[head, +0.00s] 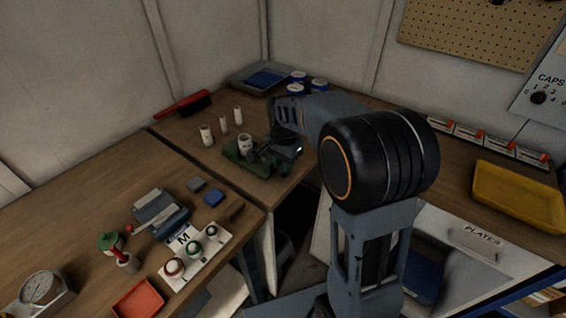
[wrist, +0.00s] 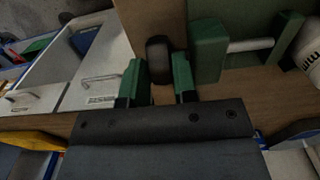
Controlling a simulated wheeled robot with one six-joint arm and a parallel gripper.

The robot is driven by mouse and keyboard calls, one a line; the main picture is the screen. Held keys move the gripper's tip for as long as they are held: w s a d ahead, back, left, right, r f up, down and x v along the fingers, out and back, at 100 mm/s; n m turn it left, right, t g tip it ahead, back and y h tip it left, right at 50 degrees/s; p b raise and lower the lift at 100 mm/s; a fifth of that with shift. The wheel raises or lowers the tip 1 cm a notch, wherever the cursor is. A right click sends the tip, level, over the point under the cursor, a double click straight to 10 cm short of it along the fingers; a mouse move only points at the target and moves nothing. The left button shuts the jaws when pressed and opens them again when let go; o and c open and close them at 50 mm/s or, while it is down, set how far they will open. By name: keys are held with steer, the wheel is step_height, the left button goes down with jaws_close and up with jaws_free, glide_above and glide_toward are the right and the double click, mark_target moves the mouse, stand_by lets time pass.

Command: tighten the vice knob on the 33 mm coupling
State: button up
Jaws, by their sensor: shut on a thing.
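The green vice (head: 246,160) stands on the bench near its front edge, with the white coupling (head: 245,142) upright in it. In the wrist view, a green vice block (wrist: 208,50) and a pale rod (wrist: 250,45) show, with the coupling (wrist: 308,42) cut off at the right edge. The dark round vice knob (wrist: 157,55) is left of the block. My gripper (wrist: 158,75) is shut on the knob, one finger on each side. In the head view my wrist hides the knob and fingertips. Whether the coupling touches both jaws cannot be told.
Several white pipe pieces (head: 207,135) stand behind the vice. A red-handled brush (head: 183,105) and a grey tray (head: 258,78) lie further back. A gap with drawers is below the bench edge. A yellow tray (head: 520,195) is at right.

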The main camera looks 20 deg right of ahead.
steer(key=shift+d+r+p, duration=0.1)
steer(key=shift+r+p, duration=0.05)
steer(key=shift+p, duration=0.35)
steer(key=shift+c, duration=0.4)
steer(key=y+p, duration=0.1)
steer(key=g+y+p, duration=0.1)
steer(key=p, duration=0.1)
steer(key=shift+w+d+r+g, duration=0.15)
steer(key=shift+w+d+g, duration=0.05)
steer(key=shift+d+g, duration=0.1)
steer(key=g+y+p, duration=0.1)
steer(key=y+p, duration=0.1)
steer(key=p, duration=0.1)
steer(key=d+g+y+p, duration=0.1)
steer(key=shift+w+f+g+y+p, duration=0.3)
steer(key=shift+w+y+p, duration=0.1)
steer(key=g+y, duration=0.1)
steer(key=f+g+y+p, duration=0.1)
steer(key=y, duration=0.1)
steer(key=d+g+y+p, duration=0.1)
steer(key=shift+w+f+y, duration=0.25)
steer(key=shift+w+y, duration=0.1)
steer(key=shift+y, duration=0.05)
steer(key=shift+w+d+f+g+y+p, duration=0.1)
steer(key=shift+f+g+y+p, duration=0.2)
steer(key=shift+g+y+p, duration=0.6)
steer(key=shift+f+p, duration=0.15)
steer(key=shift+p, duration=0.25)
steer(key=shift+f+y, duration=0.1)
steer(key=shift+y, duration=0.2)
